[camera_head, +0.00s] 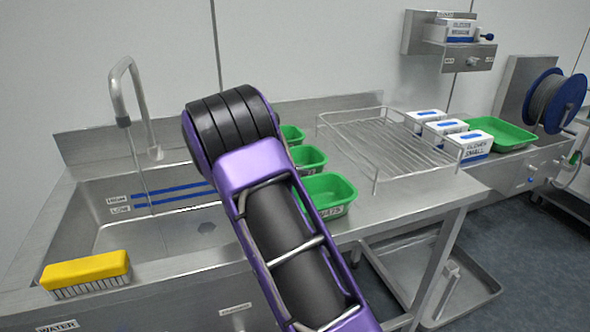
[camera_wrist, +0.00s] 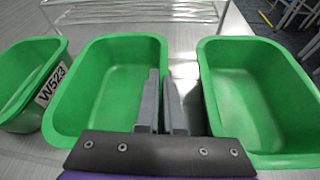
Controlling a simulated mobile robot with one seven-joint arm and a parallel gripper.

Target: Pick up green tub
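Three green tubs stand in a row on the steel counter in the head view: a near one (camera_head: 328,194), a middle one (camera_head: 309,158) and a far one (camera_head: 291,134), the last two partly behind my arm. The wrist view shows a tub at left (camera_wrist: 22,75) labelled W523, a tub in the centre (camera_wrist: 80,100) and a tub at right (camera_wrist: 255,95). All look empty. My gripper (camera_wrist: 163,100) is at the right wall of the centre tub, its fingers close together near that wall. Whether they clamp the wall is unclear. My arm hides the gripper in the head view.
A wire rack (camera_head: 385,150) stands behind and right of the tubs. Glove boxes (camera_head: 470,146) and a green tray (camera_head: 497,133) are further right. A sink with a tap (camera_head: 140,110) and a yellow brush (camera_head: 85,270) are at left.

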